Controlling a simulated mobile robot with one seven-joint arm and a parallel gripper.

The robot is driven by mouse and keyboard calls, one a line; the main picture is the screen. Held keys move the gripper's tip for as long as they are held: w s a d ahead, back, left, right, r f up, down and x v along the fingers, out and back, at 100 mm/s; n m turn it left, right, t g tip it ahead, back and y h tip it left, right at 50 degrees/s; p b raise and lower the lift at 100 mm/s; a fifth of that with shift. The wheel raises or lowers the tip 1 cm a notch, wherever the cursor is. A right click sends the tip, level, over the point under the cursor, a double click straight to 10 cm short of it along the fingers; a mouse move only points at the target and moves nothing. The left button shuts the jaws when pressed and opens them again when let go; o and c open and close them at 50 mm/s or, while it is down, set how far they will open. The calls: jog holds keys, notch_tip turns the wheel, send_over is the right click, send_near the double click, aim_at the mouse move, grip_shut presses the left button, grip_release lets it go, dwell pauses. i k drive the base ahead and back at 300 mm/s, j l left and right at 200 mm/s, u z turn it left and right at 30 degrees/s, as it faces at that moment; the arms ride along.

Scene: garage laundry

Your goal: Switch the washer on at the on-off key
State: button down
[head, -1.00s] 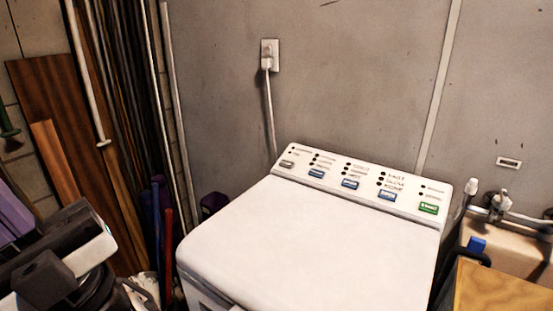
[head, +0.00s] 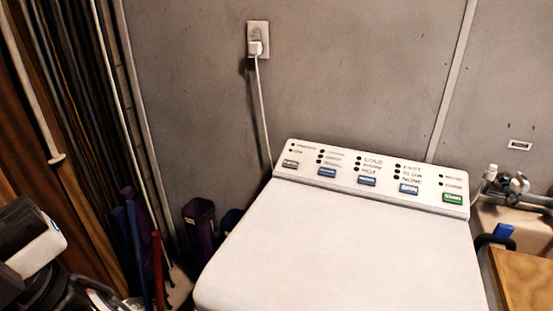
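The white washer (head: 345,250) stands in the middle, its lid closed. Its sloped control panel (head: 300,152) runs along the back edge. A grey key (head: 290,163) sits at the panel's left end, below small lettering too blurred to read surely. Three blue keys (head: 367,181) sit along the middle. A green key (head: 453,197) sits at the right end. Which key is the on-off key I cannot read for sure. Part of my arm (head: 30,255) shows at the lower left, well left of the washer. My gripper's fingers cannot be made out.
A plugged-in cord (head: 262,100) hangs from the wall outlet (head: 257,31) behind the washer. Boards and poles lean at the left, with purple containers (head: 200,228) beside the washer. A sink with a faucet (head: 510,185) and a wooden top (head: 525,280) are at the right.

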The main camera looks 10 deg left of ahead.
aim_at(287, 164)
jog(key=i+j, duration=0.1)
jog(key=j, duration=0.4)
jog(key=i+j+z, duration=0.1)
jog(key=j, duration=0.4)
jog(key=i+j, duration=0.15)
jog(key=j, duration=0.35)
